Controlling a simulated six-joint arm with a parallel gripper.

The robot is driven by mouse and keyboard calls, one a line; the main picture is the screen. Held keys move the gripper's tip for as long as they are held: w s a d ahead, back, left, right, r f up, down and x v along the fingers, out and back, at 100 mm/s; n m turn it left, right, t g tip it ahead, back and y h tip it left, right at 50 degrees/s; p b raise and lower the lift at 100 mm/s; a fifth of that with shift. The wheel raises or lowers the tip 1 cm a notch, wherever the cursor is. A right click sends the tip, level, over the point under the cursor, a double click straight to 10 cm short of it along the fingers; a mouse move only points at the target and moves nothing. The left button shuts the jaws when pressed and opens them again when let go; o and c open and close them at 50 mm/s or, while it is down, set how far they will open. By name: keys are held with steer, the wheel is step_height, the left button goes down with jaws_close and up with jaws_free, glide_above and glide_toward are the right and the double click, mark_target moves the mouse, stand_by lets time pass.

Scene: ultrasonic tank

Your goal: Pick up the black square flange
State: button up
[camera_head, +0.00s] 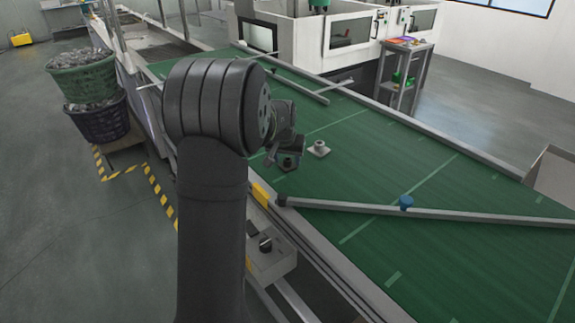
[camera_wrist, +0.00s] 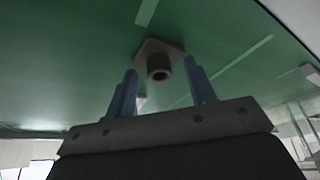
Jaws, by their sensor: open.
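The black square flange (camera_head: 287,163) lies on the green conveyor belt, partly hidden under my gripper (camera_head: 281,151) in the head view. In the wrist view the flange (camera_wrist: 158,48) shows a dark square base with a round hollow boss. The two blue-grey fingers of my gripper (camera_wrist: 161,68) are apart, one on each side of the boss in the picture, with visible gaps and no clear contact. A lighter grey square flange (camera_head: 318,149) lies just right of the black one in the head view.
A rail (camera_head: 440,214) with a blue knob (camera_head: 406,202) crosses the belt on the right. Another bar (camera_head: 300,85) lies across the belt farther back. The green belt (camera_head: 390,165) is clear to the right of the flanges.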

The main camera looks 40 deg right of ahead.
jaws_close()
steer(key=shift+r, duration=0.1)
